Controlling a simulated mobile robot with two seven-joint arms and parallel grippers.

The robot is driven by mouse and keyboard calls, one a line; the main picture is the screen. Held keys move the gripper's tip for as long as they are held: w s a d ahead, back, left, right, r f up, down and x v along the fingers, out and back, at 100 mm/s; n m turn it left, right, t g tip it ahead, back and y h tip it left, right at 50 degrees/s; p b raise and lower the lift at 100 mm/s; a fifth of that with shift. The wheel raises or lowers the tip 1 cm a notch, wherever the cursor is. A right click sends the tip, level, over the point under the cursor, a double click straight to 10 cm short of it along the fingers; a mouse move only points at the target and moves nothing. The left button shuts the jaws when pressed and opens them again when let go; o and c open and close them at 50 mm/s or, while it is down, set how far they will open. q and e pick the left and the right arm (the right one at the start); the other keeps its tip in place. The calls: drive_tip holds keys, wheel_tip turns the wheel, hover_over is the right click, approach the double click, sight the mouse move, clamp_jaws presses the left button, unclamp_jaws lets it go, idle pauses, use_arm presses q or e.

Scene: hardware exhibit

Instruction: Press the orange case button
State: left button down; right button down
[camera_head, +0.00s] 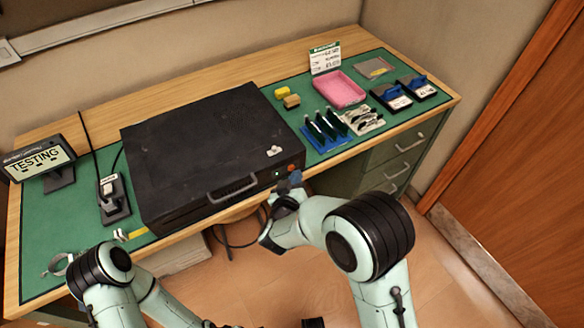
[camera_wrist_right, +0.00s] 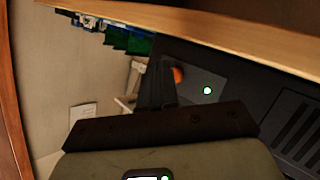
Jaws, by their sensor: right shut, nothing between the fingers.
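The black case (camera_head: 200,150) lies on the green mat of the workbench, its front panel facing me. The orange button (camera_head: 291,167) is at the right end of that panel, near a small lit green lamp (camera_head: 277,173). My right gripper (camera_head: 295,180) is shut and empty, just in front of the button. In the right wrist view, the shut dark fingers (camera_wrist_right: 167,80) partly cover the orange button (camera_wrist_right: 178,75); the green lamp (camera_wrist_right: 207,90) shows to their right. I cannot tell whether the fingertips touch the button. My left arm shows at lower left, its gripper out of view.
The bench's wooden front edge (camera_head: 190,240) runs close below the case. A TESTING display (camera_head: 40,160) stands at left. Drawers (camera_head: 400,150) are under the bench's right end.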

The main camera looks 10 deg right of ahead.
drive_tip(key=shift+s+d, duration=0.15)
drive_tip(key=shift+s, duration=0.2)
drive_tip(key=shift+s+d, duration=0.3)
drive_tip(key=shift+s, duration=0.5)
drive_tip(key=shift+s+d, duration=0.25)
drive_tip(key=shift+s, duration=0.5)
drive_tip(key=shift+s+d, duration=0.3)
drive_tip(key=shift+s, duration=0.5)
use_arm(q)
drive_tip(key=shift+s, duration=0.1)
